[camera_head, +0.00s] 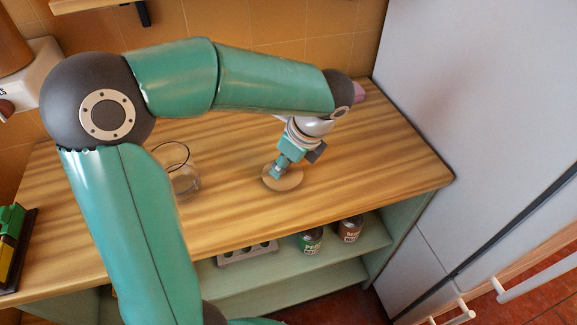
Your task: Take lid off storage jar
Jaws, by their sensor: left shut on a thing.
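The storage jar (187,180) is clear glass with a dark ring at its top. It stands on the wooden counter, its left side partly hidden by my left arm, and no lid shows on it. The lid (292,183) is a pale round disc to the right of the jar, well apart from it. My left gripper (277,174) points down at the lid's middle and is shut on it. I cannot tell whether the lid touches the counter or is just above it. My right gripper is out of view.
The wooden counter (365,155) is clear around the lid and to its right. A tall pale cabinet (480,90) stands at the right. Two cans, a green-labelled one (311,241) and a brown-labelled one (350,229), stand on the shelf below. A green and yellow object (10,240) is at far left.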

